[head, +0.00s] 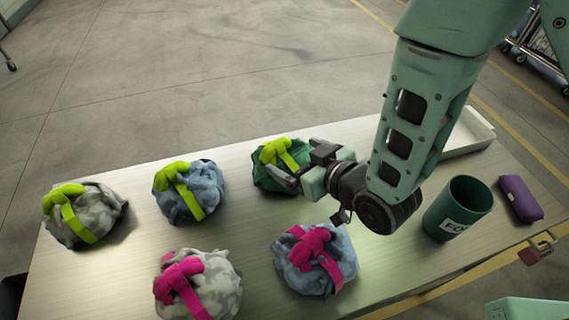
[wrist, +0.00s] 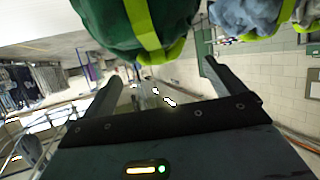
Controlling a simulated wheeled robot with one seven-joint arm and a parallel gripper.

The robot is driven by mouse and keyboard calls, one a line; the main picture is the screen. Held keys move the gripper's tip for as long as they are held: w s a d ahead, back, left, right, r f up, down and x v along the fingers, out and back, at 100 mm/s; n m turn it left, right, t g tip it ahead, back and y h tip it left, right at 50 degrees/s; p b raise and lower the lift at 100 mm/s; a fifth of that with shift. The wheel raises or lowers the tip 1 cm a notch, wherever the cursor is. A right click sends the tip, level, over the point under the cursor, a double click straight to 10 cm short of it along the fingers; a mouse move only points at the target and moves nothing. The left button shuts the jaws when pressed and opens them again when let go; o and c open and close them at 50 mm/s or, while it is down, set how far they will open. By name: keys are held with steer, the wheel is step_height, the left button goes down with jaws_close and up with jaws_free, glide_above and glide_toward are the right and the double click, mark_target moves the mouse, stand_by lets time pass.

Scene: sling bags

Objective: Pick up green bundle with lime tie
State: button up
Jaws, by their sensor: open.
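The green bundle with the lime tie (head: 264,179) sits on the table at the back middle, its lime knot on top. My gripper (head: 291,168) is at its right side, level with it and low over the table, and hides part of its right side. In the wrist view the green bundle (wrist: 104,24), with a lime strap across it, fills the top, beyond the fingertips and left of centre. My gripper (wrist: 163,72) is open there, with nothing between the fingers. I cannot tell whether a finger touches the cloth.
A blue bundle with lime tie (head: 206,180) stands left of the green one, a grey one (head: 102,204) farther left. Pink-tied grey (head: 222,281) and blue (head: 340,274) bundles are in front. A green bin (head: 470,195), purple case (head: 519,198) and white tray (head: 481,134) are right.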

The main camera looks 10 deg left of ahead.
mark_target(281, 148)
steer(key=p+x, duration=0.2)
steer(key=x, duration=0.3)
steer(key=shift+w+a, duration=0.1)
steer(key=shift+w, duration=0.05)
steer(key=shift+w+a+f+p, duration=0.3)
steer(key=shift+w+a, duration=0.1)
steer(key=c, duration=1.8)
